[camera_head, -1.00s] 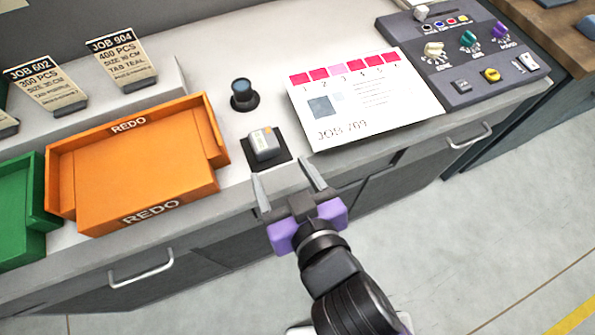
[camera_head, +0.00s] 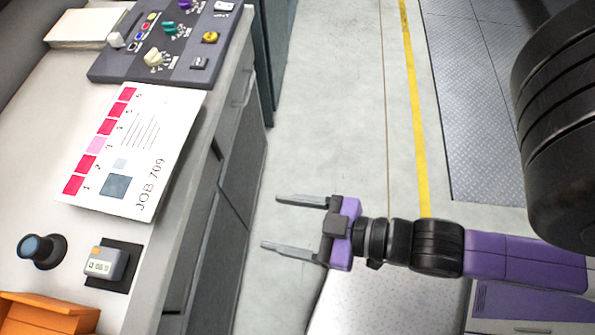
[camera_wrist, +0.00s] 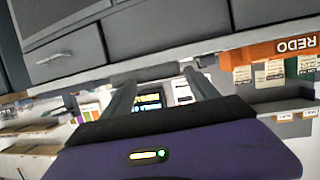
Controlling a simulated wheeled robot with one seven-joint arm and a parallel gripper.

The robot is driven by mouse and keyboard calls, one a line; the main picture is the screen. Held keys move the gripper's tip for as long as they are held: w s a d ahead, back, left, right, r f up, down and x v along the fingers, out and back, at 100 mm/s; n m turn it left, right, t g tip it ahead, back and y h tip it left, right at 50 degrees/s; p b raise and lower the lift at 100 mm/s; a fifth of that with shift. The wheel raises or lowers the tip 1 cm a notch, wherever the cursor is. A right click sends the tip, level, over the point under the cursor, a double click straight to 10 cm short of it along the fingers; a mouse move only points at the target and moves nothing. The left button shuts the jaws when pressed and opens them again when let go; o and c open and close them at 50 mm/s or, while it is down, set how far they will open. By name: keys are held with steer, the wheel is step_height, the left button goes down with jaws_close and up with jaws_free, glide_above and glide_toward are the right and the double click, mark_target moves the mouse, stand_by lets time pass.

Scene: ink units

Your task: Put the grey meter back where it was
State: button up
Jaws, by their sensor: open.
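The grey meter (camera_head: 106,262) is a small box with a pale display and an orange patch. It sits on a black square pad (camera_head: 128,250) on the bench top, in the lower left of the head view. My gripper (camera_head: 268,220) is open and empty. It is over the floor, off the bench's front edge, with its fingers pointing left toward the bench. There is a clear gap between it and the meter. In the wrist view both open fingers show; I cannot clearly make out the meter there.
A black round knob-like device (camera_head: 40,250) stands left of the meter. The orange REDO tray (camera_head: 48,312) is at the lower left. A JOB 709 sheet (camera_head: 135,145) and a control panel (camera_head: 165,45) lie farther up the bench. The floor (camera_head: 330,120) on the right is open.

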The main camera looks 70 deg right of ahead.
steer(key=s+d+r+m+h, duration=0.1)
steer(key=s+d+r+h, duration=0.1)
steer(key=s, duration=0.3)
steer(key=shift+s+d+r+m+t, duration=0.2)
steer(key=shift+s+d+m+t, duration=0.1)
steer(key=shift+d, duration=0.35)
steer(key=shift+a, duration=0.1)
stand_by(1.0)
